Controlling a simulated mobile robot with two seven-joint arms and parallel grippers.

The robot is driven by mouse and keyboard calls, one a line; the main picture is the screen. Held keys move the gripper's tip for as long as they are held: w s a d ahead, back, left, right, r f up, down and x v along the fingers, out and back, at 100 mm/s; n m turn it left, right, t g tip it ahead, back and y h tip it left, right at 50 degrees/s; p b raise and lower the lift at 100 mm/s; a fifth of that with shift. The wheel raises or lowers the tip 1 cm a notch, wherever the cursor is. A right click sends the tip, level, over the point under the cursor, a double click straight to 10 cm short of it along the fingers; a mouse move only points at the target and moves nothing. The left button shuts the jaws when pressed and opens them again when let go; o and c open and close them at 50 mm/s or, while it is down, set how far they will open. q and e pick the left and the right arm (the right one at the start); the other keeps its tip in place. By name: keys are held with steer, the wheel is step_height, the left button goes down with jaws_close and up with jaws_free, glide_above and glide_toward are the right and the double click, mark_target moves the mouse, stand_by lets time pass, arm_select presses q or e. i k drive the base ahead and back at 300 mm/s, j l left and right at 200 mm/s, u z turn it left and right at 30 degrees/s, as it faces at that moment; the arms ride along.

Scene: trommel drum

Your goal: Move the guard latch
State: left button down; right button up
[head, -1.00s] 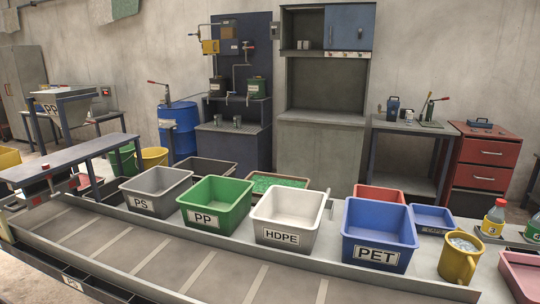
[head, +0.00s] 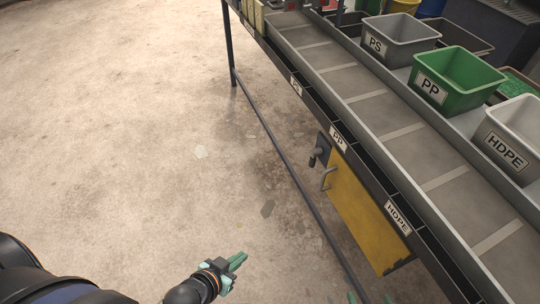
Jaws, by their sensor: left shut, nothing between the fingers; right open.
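A yellow guard panel (head: 362,215) hangs under the near edge of the conveyor. A grey bar handle (head: 325,179) is on its left part. A dark latch-like fitting (head: 319,152) with a knob sits at its upper left edge; its exact position is too small to tell. My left gripper (head: 238,261) is shut and empty, above the floor, left of and below the panel in the picture. My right gripper (head: 370,298) shows only as two separated green fingertips at the bottom edge. It is open, below the panel in the picture. Neither gripper touches the panel or the latch.
The conveyor (head: 378,102) runs diagonally above the panel, with label-bearing slots along its near side. A grey PS bin (head: 410,32), a green PP bin (head: 470,75) and a white HDPE bin (head: 522,125) stand behind it. A low frame rail (head: 290,170) runs before the panel.

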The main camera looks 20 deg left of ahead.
mark_target(315, 153)
steer(key=u, duration=0.2)
steer(key=i+j+z, duration=0.1)
steer(key=z, duration=1.2)
steer(key=j+z, duration=0.85)
steer(key=k+j+z, duration=0.1)
steer(key=j+z, duration=0.15)
steer(key=k+j+z, duration=0.3)
steer(key=j, duration=0.15)
steer(key=k+j+z, duration=0.1)
steer(key=j, duration=0.2)
steer(key=k+j+z, duration=0.1)
steer(key=j, duration=0.2)
steer(key=k+j, duration=0.1)
steer(key=j, duration=0.15)
steer(key=k+j, duration=0.25)
steer(key=j, duration=0.15)
steer(key=k+j+z, duration=0.1)
steer(key=j, duration=0.3)
steer(key=k+j, duration=0.05)
steer(key=k, duration=0.05)
